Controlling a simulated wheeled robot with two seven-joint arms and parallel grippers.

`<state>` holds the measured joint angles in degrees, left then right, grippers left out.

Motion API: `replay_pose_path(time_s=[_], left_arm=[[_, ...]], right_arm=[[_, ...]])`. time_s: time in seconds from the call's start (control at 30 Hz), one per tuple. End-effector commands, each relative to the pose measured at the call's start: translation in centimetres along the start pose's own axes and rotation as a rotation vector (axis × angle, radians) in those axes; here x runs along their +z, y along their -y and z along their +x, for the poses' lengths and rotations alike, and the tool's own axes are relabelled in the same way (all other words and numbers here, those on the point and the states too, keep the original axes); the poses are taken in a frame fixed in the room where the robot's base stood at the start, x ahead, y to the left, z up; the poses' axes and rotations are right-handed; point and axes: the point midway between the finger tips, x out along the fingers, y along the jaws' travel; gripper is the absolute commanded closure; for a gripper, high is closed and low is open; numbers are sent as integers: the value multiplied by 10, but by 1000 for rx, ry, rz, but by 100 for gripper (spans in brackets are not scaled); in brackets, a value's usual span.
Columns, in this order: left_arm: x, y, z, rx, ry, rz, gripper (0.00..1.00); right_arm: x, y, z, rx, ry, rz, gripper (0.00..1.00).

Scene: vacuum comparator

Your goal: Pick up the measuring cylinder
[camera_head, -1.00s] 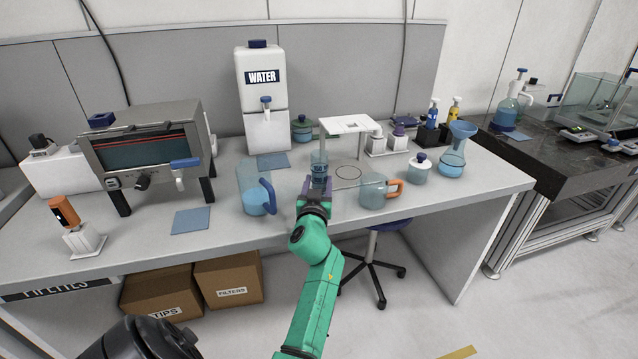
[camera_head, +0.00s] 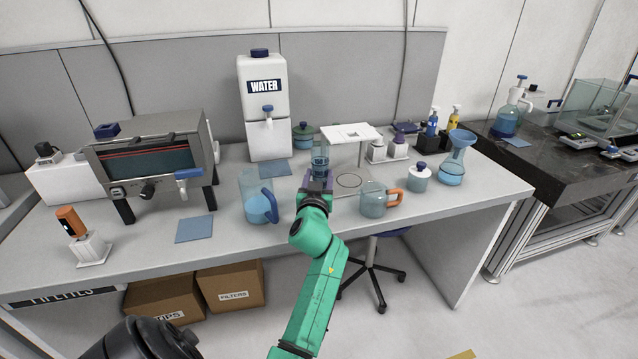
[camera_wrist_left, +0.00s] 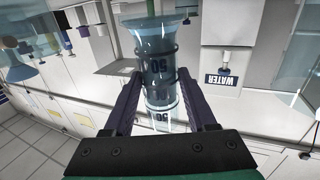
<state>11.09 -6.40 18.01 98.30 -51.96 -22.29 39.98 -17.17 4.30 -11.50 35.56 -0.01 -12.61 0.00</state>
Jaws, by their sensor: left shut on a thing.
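The measuring cylinder (camera_head: 320,158) is a clear vessel with bluish content and dark markings, upright at the middle of the bench, beside the white stand. My left gripper (camera_head: 318,180) is shut on it, with the green arm reaching up from below. In the left wrist view the cylinder (camera_wrist_left: 160,70) stands between the two dark fingers, its flared end at the top of the picture and printed numbers on its side. The left gripper (camera_wrist_left: 160,108) has a finger on each side of it. Whether its base touches the bench is hidden by the gripper. My right gripper is not in view.
A jug with a blue handle (camera_head: 257,198) stands left of the gripper, and a beaker with an orange handle (camera_head: 374,200) stands right. The white stand (camera_head: 350,134) is close behind. A white water tank (camera_head: 264,110) is at the back.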

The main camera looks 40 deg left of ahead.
Motion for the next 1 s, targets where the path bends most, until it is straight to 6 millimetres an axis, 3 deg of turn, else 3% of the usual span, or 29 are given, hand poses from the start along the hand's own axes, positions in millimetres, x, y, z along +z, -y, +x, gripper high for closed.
replay_pose_path(time_s=[0.03, 0.5, 1.0], left_arm=[[-14, 0, 0, 1, -6, 0, 100], [-88, 0, 0, 1, -9, -1, 100], [-140, 0, 0, 1, -7, -1, 100]], right_arm=[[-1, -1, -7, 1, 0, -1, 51], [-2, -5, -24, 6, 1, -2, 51], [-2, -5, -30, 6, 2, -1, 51]])
